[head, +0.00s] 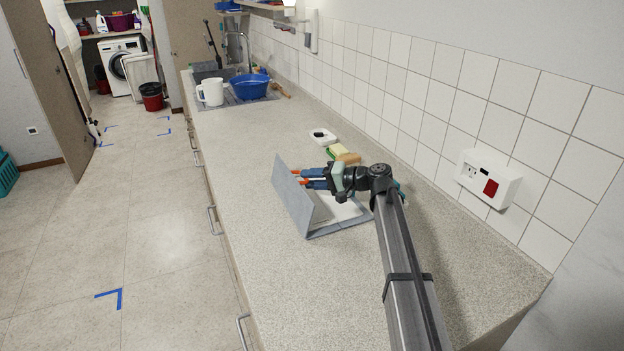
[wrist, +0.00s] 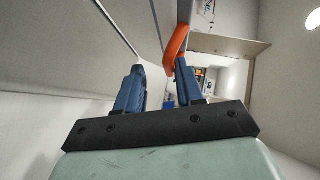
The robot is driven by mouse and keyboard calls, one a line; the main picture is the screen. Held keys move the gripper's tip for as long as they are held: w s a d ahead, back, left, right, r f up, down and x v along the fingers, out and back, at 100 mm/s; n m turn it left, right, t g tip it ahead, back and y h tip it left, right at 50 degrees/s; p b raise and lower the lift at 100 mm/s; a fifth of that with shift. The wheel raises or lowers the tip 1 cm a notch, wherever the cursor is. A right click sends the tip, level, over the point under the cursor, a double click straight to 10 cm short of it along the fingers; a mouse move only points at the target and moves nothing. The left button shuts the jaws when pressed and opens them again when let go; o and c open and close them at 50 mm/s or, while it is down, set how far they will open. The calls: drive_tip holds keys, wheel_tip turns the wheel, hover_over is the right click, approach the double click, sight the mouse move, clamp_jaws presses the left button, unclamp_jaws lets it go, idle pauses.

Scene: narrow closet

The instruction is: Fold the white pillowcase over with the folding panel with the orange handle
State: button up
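The grey folding board lies on the counter with its folding panel (head: 291,198) raised at a steep tilt on the left. The orange handle (wrist: 175,42) is on the panel, beside the tip of my gripper's right finger in the wrist view. My gripper (head: 312,178) reaches in from the right, at the panel's upper part. Its blue fingers (wrist: 160,85) stand apart, with nothing clearly clamped between them. Part of the white pillowcase (head: 345,211) shows on the flat part of the board. The rest is hidden by the panel and my arm.
A small white dish (head: 322,136), a yellow-green sponge (head: 341,153) and a brush lie just behind the board. A white jug (head: 210,92) and a blue basin (head: 250,86) stand farther back. The tiled wall with a socket box (head: 488,179) bounds the right. The front counter is clear.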

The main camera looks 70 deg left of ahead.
drive_tip(key=v, duration=1.3)
drive_tip(key=shift+w+d, duration=0.25)
drive_tip(key=shift+d, duration=0.05)
drive_tip(key=shift+r, duration=0.1)
